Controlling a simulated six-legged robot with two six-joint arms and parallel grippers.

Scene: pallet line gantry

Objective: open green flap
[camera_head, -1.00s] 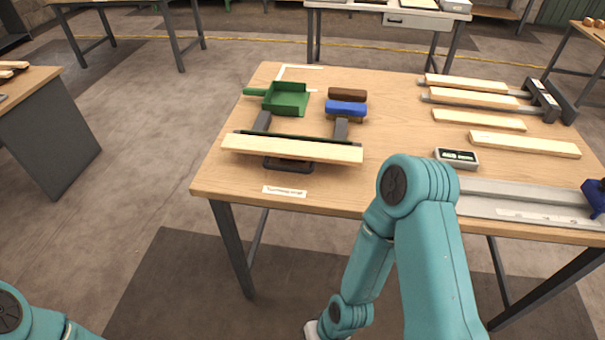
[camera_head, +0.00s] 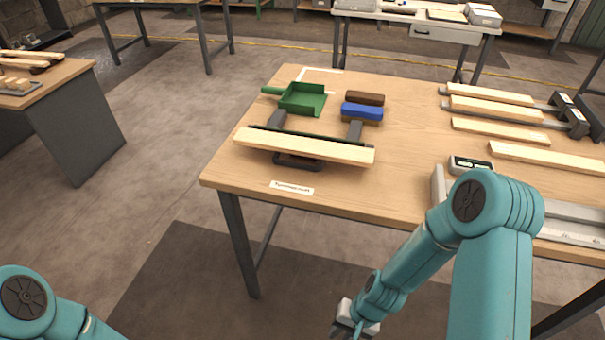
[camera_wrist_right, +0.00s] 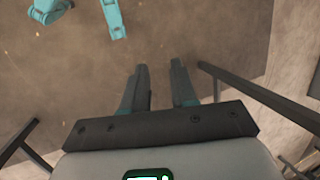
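I cannot make out a green flap in these frames. A green dustpan (camera_head: 303,98) lies on the wooden table at its far left part. A dark green panel (camera_head: 590,32) shows at the top right edge of the head view; I cannot tell what it is. My right gripper (camera_head: 352,322) hangs low in front of the table, small in the head view. In the right wrist view its two dark fingers (camera_wrist_right: 160,72) are apart with nothing between them, above the floor. My left arm shows at the bottom left of the head view; its gripper is out of the picture.
The wooden table (camera_head: 225,170) holds a pale board (camera_head: 300,148) on a dark stand, blue (camera_head: 362,112) and brown (camera_head: 365,98) brushes, and several wooden slats at right. A grey cabinet bench (camera_head: 75,125) stands left. Open floor (camera_head: 165,170) lies between them.

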